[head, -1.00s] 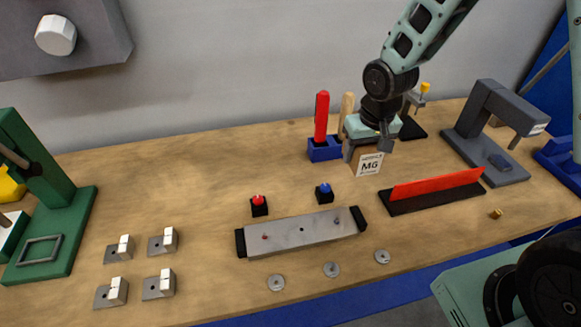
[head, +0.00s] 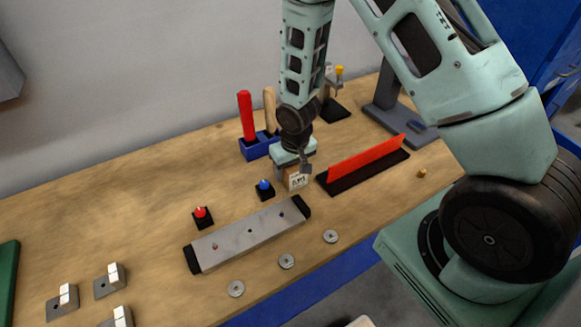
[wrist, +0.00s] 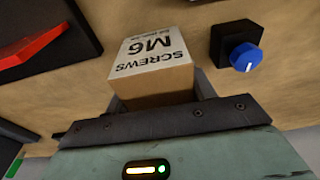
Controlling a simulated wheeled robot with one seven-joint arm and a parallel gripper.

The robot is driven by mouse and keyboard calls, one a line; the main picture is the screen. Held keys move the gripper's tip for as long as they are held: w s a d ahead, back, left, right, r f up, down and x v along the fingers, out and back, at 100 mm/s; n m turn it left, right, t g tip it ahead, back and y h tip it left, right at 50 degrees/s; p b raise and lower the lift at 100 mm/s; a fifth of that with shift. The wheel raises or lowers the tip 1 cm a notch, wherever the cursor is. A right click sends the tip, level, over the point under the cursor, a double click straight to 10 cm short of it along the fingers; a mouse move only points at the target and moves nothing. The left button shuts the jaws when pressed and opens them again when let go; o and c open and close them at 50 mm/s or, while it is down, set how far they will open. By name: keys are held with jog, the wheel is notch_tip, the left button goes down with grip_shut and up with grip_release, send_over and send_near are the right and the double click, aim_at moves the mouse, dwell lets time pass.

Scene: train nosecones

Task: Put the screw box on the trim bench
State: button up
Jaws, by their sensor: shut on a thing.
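The screw box (head: 297,179) is a small brown carton with a white label. In the wrist view the label on the screw box (wrist: 150,58) reads "SCREWS M6". My gripper (head: 293,170) is shut on it, with a finger on either side, and its body hides part of the box in the head view. The box is over or on the wooden bench (head: 150,180); I cannot tell whether it touches the top. I cannot tell whether this bench is the trim bench.
A blue-knobbed block (head: 265,190) stands close left of the box, and a red strip on a black base (head: 365,160) is close right. A blue tool holder (head: 259,147) is behind. A metal bar (head: 245,236) and several washers lie in front. Bare wood is at left.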

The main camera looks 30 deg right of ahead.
jog(key=shift+f, duration=0.15)
jog(key=shift+f, duration=0.15)
jog(key=o, duration=1.4)
jog(key=r, duration=0.4)
jog(key=s+r, duration=0.1)
jog(key=r, duration=0.3)
jog(key=r+b, duration=0.1)
jog(key=r, duration=0.3)
jog(key=shift+s, duration=0.3)
jog(key=s+a+r+n+g, duration=0.1)
jog(key=s+a+r+n, duration=0.3)
jog(key=s+a, duration=0.3)
jog(key=s+a+r+n, duration=0.3)
jog(key=s+a+r, duration=0.4)
jog(key=s, duration=0.8)
jog(key=shift+s+a+r+n+g+y, duration=0.3)
jog(key=shift+s+a+n+g, duration=0.1)
